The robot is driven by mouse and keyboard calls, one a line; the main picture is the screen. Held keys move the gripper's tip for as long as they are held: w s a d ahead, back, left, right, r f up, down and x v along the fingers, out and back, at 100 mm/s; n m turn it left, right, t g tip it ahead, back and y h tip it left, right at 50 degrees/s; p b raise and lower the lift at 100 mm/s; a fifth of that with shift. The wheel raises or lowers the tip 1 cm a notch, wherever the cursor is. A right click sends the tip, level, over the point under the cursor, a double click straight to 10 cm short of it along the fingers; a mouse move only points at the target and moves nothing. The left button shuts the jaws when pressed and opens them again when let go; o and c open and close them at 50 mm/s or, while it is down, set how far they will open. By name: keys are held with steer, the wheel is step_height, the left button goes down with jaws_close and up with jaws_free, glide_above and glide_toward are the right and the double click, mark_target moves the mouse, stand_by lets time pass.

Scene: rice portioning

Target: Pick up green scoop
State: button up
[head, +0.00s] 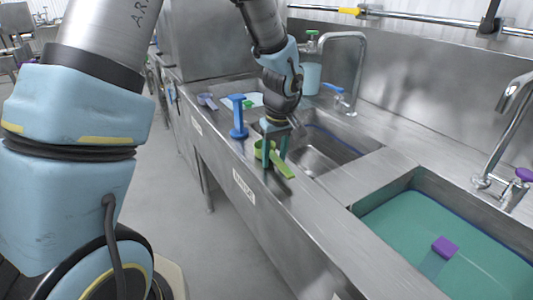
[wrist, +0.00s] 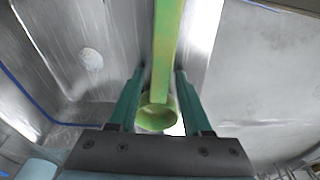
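The green scoop (head: 282,166) lies on the steel counter rim at the front edge of the left sink, its round cup toward the left and its handle toward the lower right. My gripper (head: 275,174) points down over it, with one teal finger on each side of the scoop. In the wrist view the scoop (wrist: 165,60) runs between the two fingers of my gripper (wrist: 160,72), cup nearest the palm. Gaps show between the fingers and the scoop, so the gripper is open. Whether the fingertips touch the counter cannot be told.
A blue upright tool (head: 238,117) stands on the counter close left of my gripper. The left sink basin (head: 315,155) lies just behind. A right basin (head: 385,215) holds greenish water and a purple-handled object (head: 445,246). The front counter (head: 330,235) to the right is clear.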

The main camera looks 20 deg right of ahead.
mark_target(274, 156)
jaws_close()
steer(key=shift+r, duration=0.1)
stand_by(0.4)
step_height(274, 156, up, 10)
steer(key=shift+f+b, duration=0.1)
steer(key=shift+b, duration=1)
